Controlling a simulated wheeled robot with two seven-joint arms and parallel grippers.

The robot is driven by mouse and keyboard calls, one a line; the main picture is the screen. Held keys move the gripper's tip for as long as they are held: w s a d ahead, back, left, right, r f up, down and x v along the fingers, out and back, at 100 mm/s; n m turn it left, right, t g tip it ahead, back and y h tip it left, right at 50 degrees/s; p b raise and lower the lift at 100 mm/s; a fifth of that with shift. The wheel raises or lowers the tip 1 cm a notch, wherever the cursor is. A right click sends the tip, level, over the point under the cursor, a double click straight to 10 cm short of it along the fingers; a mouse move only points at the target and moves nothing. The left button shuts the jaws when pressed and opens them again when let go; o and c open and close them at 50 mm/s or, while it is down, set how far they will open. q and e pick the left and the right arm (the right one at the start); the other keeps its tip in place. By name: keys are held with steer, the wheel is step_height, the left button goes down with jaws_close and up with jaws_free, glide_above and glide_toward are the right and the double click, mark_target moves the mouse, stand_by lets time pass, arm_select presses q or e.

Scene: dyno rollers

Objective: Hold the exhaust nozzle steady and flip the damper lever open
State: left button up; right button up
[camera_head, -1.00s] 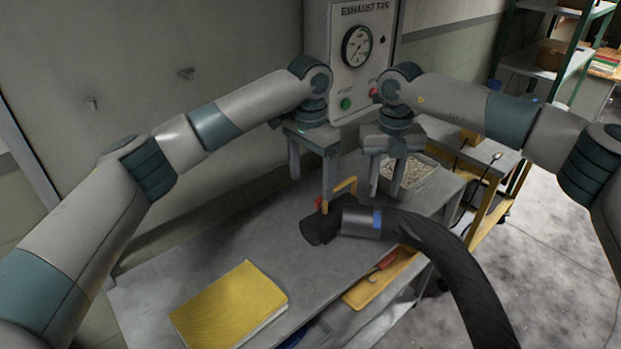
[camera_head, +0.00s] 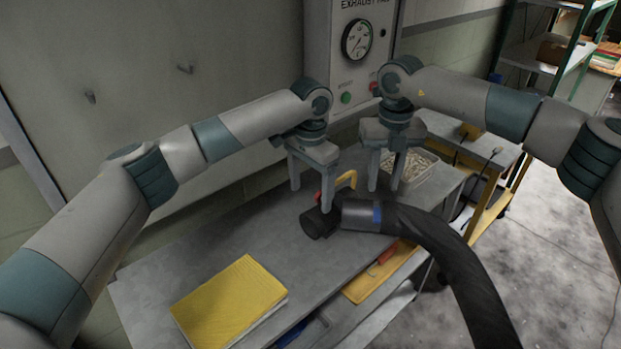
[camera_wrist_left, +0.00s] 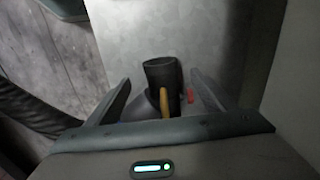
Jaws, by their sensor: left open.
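The exhaust nozzle is a black mouth (camera_head: 318,222) with a grey collar (camera_head: 358,214) on a thick black hose, lying on the grey bench. A yellow handle (camera_head: 347,180) and a small red part (camera_head: 318,197), perhaps the damper lever, show behind it. My left gripper (camera_head: 311,200) is open and empty just above and behind the nozzle mouth. In the left wrist view, the nozzle (camera_wrist_left: 163,72), yellow handle (camera_wrist_left: 164,103) and red part (camera_wrist_left: 190,95) show between its spread fingers. My right gripper (camera_head: 386,188) hangs behind the collar, fingers apart, nothing seen between them.
A yellow book (camera_head: 230,302) lies at the bench's front left. A yellow tray (camera_head: 385,275) with a red-handled tool is below the hose. A bin of small parts (camera_head: 412,168) stands behind my right gripper. The exhaust fan panel (camera_head: 349,75) is at the back.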

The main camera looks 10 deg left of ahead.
mark_target(310, 217)
arm_select(q)
step_height(310, 217, down, 12)
steer(key=shift+f, duration=0.1)
stand_by(0.5)
